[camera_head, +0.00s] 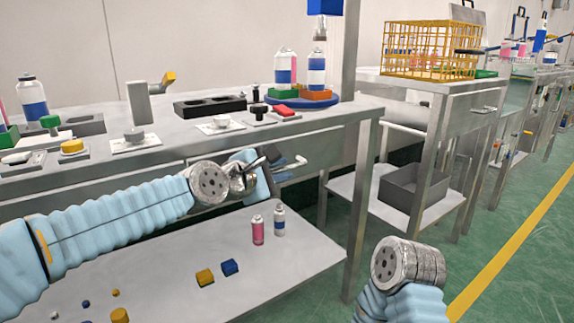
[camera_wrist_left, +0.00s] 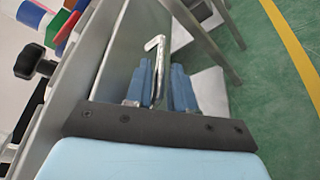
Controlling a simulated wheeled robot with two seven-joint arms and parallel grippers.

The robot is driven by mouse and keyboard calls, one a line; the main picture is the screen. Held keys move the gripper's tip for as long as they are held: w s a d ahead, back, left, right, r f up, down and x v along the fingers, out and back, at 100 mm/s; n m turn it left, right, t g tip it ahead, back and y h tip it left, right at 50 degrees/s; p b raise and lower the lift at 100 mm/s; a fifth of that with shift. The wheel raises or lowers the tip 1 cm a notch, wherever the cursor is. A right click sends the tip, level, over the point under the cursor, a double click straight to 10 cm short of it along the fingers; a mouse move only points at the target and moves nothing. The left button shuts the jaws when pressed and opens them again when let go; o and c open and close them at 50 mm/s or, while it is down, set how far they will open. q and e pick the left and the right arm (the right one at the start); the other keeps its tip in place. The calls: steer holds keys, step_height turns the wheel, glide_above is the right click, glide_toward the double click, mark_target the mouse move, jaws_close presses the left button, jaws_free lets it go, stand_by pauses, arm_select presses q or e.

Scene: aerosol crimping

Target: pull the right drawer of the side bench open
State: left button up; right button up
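The near steel bench has a drawer below its top at the right, with a pale bar handle (camera_head: 291,168). The handle also shows in the left wrist view (camera_wrist_left: 157,68). My left gripper (camera_head: 277,160) is at this handle. In the left wrist view its two blue fingers (camera_wrist_left: 162,88) stand one on each side of the bar, apart with a narrow gap. I cannot tell whether either finger touches the bar. My right arm shows at the lower right; its gripper is out of view.
The bench top (camera_head: 330,112) carries cans, fixtures and a blue turntable (camera_head: 287,104). The lower shelf (camera_head: 310,255) holds two small cans and coloured blocks. A second bench with a yellow wire basket (camera_head: 430,48) stands at the right. Green floor (camera_head: 480,262) is clear there.

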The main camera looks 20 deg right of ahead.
arm_select(q)
steer(key=shift+x, duration=1.45)
jaws_close()
